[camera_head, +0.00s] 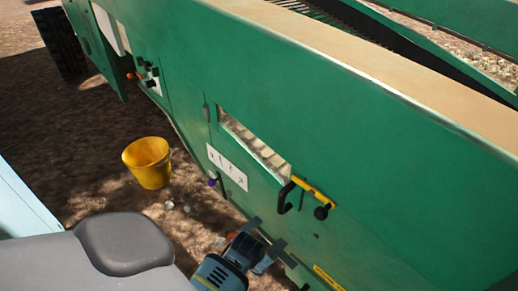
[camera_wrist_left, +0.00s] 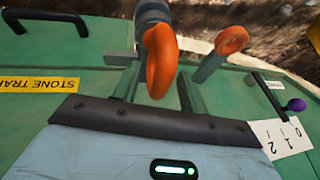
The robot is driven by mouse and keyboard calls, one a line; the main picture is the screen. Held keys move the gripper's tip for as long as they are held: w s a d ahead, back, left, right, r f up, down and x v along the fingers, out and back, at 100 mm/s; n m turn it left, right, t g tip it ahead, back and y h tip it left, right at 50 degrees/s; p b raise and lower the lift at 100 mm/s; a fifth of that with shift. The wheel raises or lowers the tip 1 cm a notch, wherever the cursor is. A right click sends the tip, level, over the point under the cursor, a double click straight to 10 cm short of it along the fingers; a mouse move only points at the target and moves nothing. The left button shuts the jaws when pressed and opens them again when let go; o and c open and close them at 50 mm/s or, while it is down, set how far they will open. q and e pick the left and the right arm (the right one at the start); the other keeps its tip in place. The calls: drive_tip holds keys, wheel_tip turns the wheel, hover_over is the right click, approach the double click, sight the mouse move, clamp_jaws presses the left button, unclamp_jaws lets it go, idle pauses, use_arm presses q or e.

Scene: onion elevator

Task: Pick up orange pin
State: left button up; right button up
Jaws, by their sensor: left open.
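In the head view my left gripper (camera_head: 264,238) is at the lower middle, close to the green machine side (camera_head: 350,185). Its jaws are open, with the handle between them; I cannot tell whether they touch it. Only a small orange spot (camera_head: 232,237) shows beside the gripper in the head view. My right gripper is not in view.
A purple knob (camera_head: 212,182), a white numbered label (camera_head: 227,167), and a black handle with a yellow lever (camera_head: 314,190) are on the machine. A yellow label (camera_wrist_left: 50,84) reads STONE TRAP. A yellow bucket (camera_head: 148,163) stands on open ground at left.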

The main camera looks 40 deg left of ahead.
use_arm(q)
drive_tip(key=c, duration=0.9)
clamp_jaws()
drive_tip(key=shift+r, duration=0.1)
